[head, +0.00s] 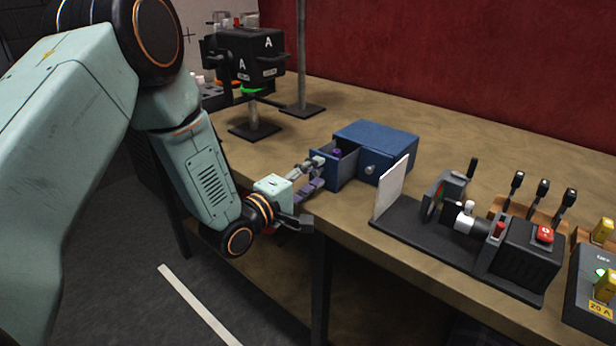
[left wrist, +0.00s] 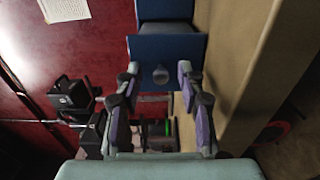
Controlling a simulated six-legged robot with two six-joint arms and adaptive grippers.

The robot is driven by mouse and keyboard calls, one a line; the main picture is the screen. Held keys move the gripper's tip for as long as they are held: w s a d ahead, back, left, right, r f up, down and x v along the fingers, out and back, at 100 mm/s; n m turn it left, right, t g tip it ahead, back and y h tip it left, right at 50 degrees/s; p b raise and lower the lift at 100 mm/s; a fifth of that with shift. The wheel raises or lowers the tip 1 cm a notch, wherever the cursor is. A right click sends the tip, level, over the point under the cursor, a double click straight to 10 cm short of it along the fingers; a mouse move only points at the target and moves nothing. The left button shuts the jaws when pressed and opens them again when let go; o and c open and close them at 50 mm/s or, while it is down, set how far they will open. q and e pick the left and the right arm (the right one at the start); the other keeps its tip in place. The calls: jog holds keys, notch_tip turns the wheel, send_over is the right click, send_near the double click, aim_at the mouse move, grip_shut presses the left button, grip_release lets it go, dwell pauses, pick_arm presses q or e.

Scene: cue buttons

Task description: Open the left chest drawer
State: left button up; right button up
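The blue chest (head: 375,136) stands on the table and has two drawers side by side. Its left drawer (head: 344,168) is pulled out toward the front edge, and a small purple thing (head: 337,154) shows inside it. The right drawer (head: 387,165) is closed, with a round grey knob (head: 369,170). My left gripper (head: 316,173) is at the left drawer's front. In the left wrist view the fingers (left wrist: 158,82) are spread on either side of the drawer's knob (left wrist: 160,75), with gaps between. My right gripper is in neither view.
A dark fixture with a white panel (head: 391,190) and a red button (head: 544,234) stands right of the chest. A black box with letters A (head: 245,55) on a stand is behind on the left. Bare table (head: 465,140) lies behind the fixture.

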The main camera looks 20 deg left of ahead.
pick_arm(q)
jog(key=v, duration=1.1)
jog(key=shift+s, duration=0.4)
jog(key=shift+a, duration=0.1)
